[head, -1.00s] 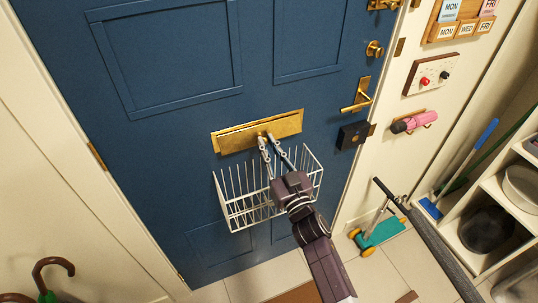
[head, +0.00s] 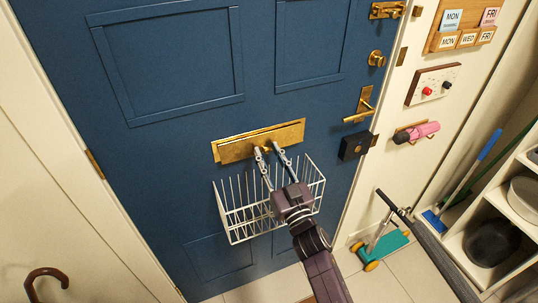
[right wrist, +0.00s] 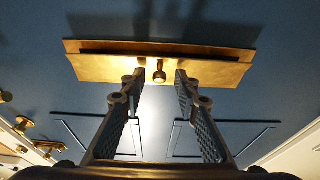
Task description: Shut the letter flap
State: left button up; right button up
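The brass letter flap (head: 235,150) is on the blue door (head: 180,125), above a white wire basket (head: 235,215). The right wrist view shows the flap (right wrist: 100,66) with a small brass knob (right wrist: 159,74) and a dark gap along one long edge, so it seems slightly ajar. My right gripper (head: 266,148) is in front of the flap. In the right wrist view its fingertips (right wrist: 160,77) are apart, one on each side of the knob, with space between; whether they touch the flap is unclear. My left gripper is out of view.
The wire basket sits right below the flap, behind my right arm. A brass door handle (head: 362,105) and dark lock box (head: 355,142) are to the right.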

jog(key=v, duration=1.2)
jog(key=w+a+r+g+p, duration=0.1)
jog(key=w, duration=0.2)
jog(key=w+a+r+p, duration=0.1)
jog(key=w+p, duration=0.1)
jog(key=w, duration=0.2)
jog(key=w+a+r+g+p, duration=0.1)
jog(key=w+p, duration=0.1)
jog(key=w, duration=0.1)
jog(key=shift+w+a+r+g+h, duration=0.2)
jog(key=shift+w+g+h, duration=0.1)
jog(key=shift+h, duration=0.1)
grip_shut()
jog(key=shift+f, duration=0.1)
